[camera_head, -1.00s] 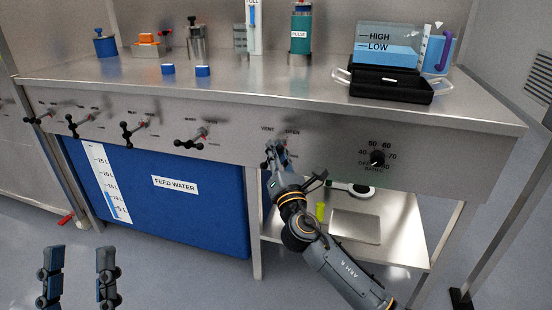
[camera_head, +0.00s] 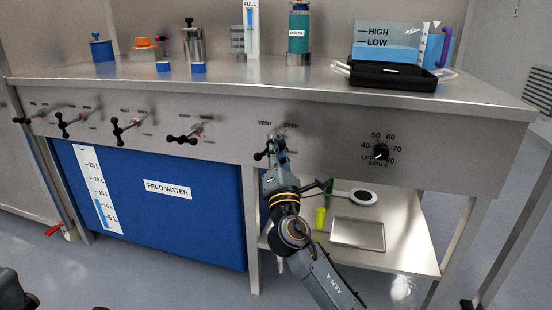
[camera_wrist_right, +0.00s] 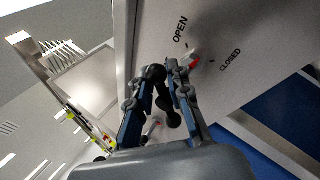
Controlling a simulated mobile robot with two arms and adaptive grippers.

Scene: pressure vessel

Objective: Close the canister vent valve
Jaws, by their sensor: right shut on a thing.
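The vent valve is on the steel front panel under the word VENT, and its black ball-ended handle (camera_head: 261,155) shows beside my right gripper (camera_head: 272,160). In the right wrist view, the black handle (camera_wrist_right: 160,95) lies between the two fingers of my right gripper (camera_wrist_right: 160,100), which is shut on it. A red-tipped pointer (camera_wrist_right: 194,63) shows near the OPEN and CLOSED marks. I cannot tell exactly which mark it points at. The fingers hide part of the valve. Dark parts of my left gripper (camera_head: 14,290) show at the bottom left edge, mostly cut off.
Several similar valves (camera_head: 125,126) line the panel to the left. A dial (camera_head: 380,152) is to the right. The blue feed water tank (camera_head: 180,215) and a lower shelf (camera_head: 395,237) are below. A black tray (camera_head: 390,77) stands on the worktop.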

